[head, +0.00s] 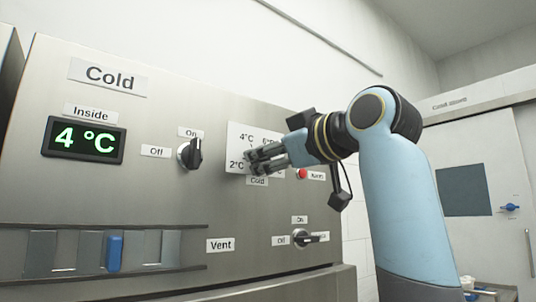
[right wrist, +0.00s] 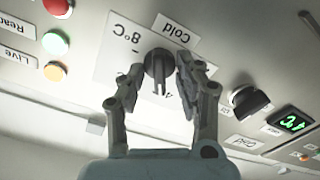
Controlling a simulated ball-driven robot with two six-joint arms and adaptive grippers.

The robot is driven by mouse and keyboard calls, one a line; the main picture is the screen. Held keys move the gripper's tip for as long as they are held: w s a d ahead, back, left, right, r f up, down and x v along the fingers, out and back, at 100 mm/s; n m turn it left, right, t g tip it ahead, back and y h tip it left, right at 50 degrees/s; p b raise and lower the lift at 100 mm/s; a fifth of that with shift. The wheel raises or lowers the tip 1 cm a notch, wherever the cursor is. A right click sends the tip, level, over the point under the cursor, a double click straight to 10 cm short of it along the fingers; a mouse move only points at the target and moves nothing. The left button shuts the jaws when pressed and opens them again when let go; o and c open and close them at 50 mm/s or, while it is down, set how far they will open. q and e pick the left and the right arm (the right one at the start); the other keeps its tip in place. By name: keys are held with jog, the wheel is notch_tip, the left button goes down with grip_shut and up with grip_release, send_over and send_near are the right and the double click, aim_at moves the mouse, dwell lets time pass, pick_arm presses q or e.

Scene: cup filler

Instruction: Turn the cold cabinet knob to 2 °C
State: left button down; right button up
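The cold cabinet (head: 235,88) fills the left and middle of the head view. Its display (head: 84,140) reads 4 °C. My right gripper (head: 255,161) hides the knob in the head view. In the right wrist view, the right gripper (right wrist: 160,75) is open, one finger on each side of the knob. The right-hand finger is very close to it; contact is unclear. My left gripper is not in view.
An On/Off knob (head: 190,153) is left of the scale plate. A red button (head: 302,174) is just right of my right gripper. A Vent switch (head: 305,238) and a slotted rail with a blue slider (head: 114,253) are lower down.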

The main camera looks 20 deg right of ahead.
grip_shut()
jog(key=shift+n, duration=0.4)
jog(key=n, duration=1.1)
jog(key=shift+a+f+b, duration=0.1)
jog(key=shift+f+b, duration=0.1)
jog(key=shift+b, duration=0.15)
dwell(0.4)
grip_release()
jog(key=shift+s, duration=0.1)
